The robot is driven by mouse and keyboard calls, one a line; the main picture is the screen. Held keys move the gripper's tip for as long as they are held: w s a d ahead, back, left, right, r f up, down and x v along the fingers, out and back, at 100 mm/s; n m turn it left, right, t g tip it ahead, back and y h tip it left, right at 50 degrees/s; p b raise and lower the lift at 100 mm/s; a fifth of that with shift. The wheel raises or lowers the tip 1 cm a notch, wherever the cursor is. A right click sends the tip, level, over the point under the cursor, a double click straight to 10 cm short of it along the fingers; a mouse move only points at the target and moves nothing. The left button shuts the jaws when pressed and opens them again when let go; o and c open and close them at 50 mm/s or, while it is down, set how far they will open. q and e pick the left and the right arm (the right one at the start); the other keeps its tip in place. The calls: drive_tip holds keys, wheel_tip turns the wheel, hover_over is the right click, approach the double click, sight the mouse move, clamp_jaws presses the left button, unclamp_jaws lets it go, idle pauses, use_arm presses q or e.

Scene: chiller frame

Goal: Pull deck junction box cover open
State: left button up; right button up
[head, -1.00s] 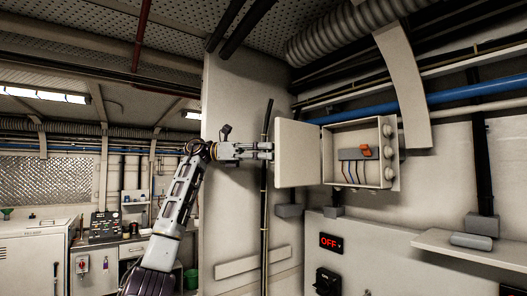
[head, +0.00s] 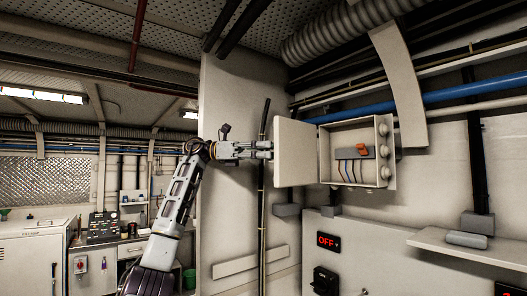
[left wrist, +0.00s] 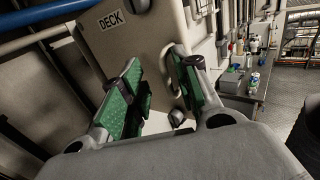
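The deck junction box (head: 355,155) is on the wall in the head view, with its front uncovered. Its pale cover (head: 296,153) stands swung out to the left. In the left wrist view the cover (left wrist: 132,38) shows a DECK label and a pale curved handle (left wrist: 181,72). My left gripper (head: 268,150) is at the cover's left edge. In the left wrist view my left gripper (left wrist: 158,88) has its green-padded fingers apart, with the handle close by the right finger. I see nothing clamped between them. My right gripper is not in view.
Inside the box are an orange switch (head: 362,149) and several wires. A shelf (head: 465,248) juts out at the lower right. A panel with a red OFF display (head: 329,241) is below the box. A vertical cable (head: 263,200) runs behind my left gripper.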

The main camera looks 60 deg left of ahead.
use_arm(q)
drive_tip(key=v, duration=1.2)
idle(0.6)
idle(0.8)
